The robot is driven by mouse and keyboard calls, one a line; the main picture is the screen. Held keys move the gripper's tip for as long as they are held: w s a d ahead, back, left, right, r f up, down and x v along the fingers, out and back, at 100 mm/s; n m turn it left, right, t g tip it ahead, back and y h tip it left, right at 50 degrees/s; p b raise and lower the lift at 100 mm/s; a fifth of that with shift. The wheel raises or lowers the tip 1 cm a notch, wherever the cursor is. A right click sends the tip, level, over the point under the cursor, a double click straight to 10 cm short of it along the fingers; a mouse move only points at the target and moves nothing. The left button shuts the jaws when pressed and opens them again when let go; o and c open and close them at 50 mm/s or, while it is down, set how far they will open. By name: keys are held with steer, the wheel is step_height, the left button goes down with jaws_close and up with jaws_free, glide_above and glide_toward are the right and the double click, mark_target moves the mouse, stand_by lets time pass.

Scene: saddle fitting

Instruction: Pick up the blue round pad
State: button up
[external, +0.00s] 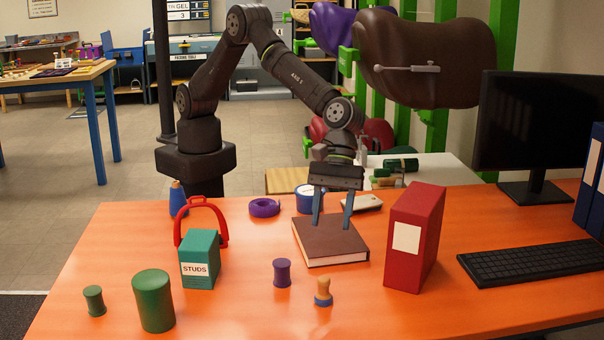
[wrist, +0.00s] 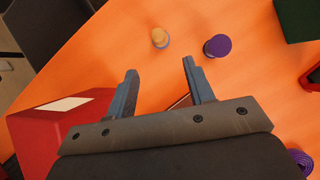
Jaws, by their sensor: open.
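A blue round item with a pale label (external: 307,203) sits at the back of the orange table, behind the brown book and partly hidden by my gripper. It looks like the blue round pad, and I do not see it in the wrist view. My gripper (external: 333,222) is open and empty above the brown book (external: 328,246), fingers pointing down. In the wrist view the open fingers (wrist: 160,70) have nothing between them. A small wooden-handled stamp with a blue round base (external: 322,300) stands at the front; it also shows in the wrist view (wrist: 160,37).
A red binder (external: 414,238) stands right of the book. A keyboard (external: 530,262) lies right.

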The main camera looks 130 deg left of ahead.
mark_target(324, 277)
steer(key=x, duration=0.9)
steer(key=shift+d+f, duration=0.15)
steer(key=shift+f, duration=0.2)
steer(key=shift+w+x, duration=0.15)
steer(key=shift+x, duration=1.35)
steer(key=shift+w+x, duration=0.1)
steer(key=shift+x, duration=1.4)
steer(key=shift+r, duration=0.15)
steer(key=c, duration=1)
